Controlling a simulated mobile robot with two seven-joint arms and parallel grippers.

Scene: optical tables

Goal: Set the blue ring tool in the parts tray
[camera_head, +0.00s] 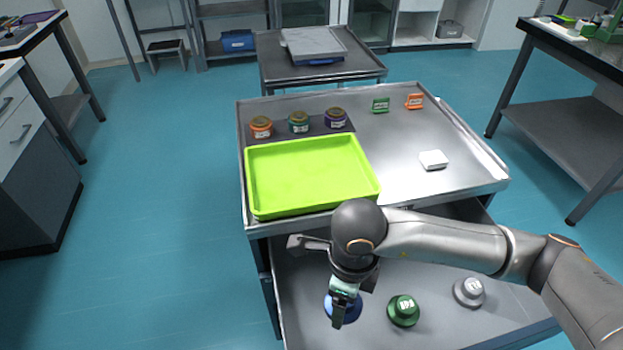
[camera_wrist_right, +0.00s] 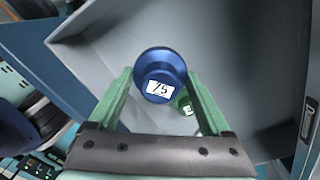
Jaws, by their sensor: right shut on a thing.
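The blue ring tool (camera_head: 353,312) is in the open drawer below the tabletop, partly hidden by my right gripper (camera_head: 341,304). In the right wrist view the blue ring tool (camera_wrist_right: 158,68), with a white label reading 75, sits between the green fingers of my right gripper (camera_wrist_right: 160,80). My right gripper is shut on it, pointing down into the drawer. The bright green parts tray (camera_head: 312,208) lies empty on the tabletop, behind and above the drawer. My left gripper is not in view.
A green tool (camera_head: 404,311) and a grey tool (camera_head: 468,292) stand in the drawer (camera_head: 440,279) to the right. Orange, teal and purple-labelled jars line up behind the tray. The table edge (camera_head: 290,225) lies between drawer and tray. A white block (camera_head: 433,160) sits right.

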